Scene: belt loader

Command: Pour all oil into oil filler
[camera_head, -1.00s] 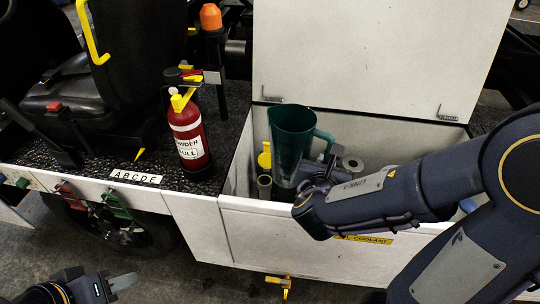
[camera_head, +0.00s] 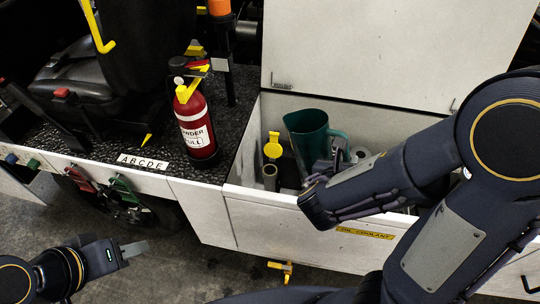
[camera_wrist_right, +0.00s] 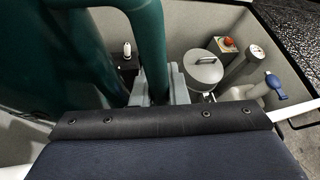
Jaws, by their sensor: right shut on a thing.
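A dark green jug (camera_head: 306,132) with a handle stands nearly upright at the open white compartment (camera_head: 230,210). My right gripper (camera_head: 322,168) is shut on the jug's handle, which fills much of the right wrist view (camera_wrist_right: 150,45). The jug's contents are not visible. Left of the jug in the head view are a raised yellow cap (camera_head: 273,147) and an open-topped neck (camera_head: 269,172), which look like a filler. The jug's mouth is to the right of the neck, not over it. My left gripper (camera_head: 135,249) is low at the left, empty, its opening unclear.
The compartment's lid (camera_head: 370,50) stands open behind. A round-lidded can (camera_wrist_right: 205,68), a red button (camera_wrist_right: 229,43) and a blue cap (camera_wrist_right: 276,86) show in the wrist view. A red extinguisher (camera_head: 197,132) stands left. An "OIL COOLANT" label (camera_head: 365,233) is on the front.

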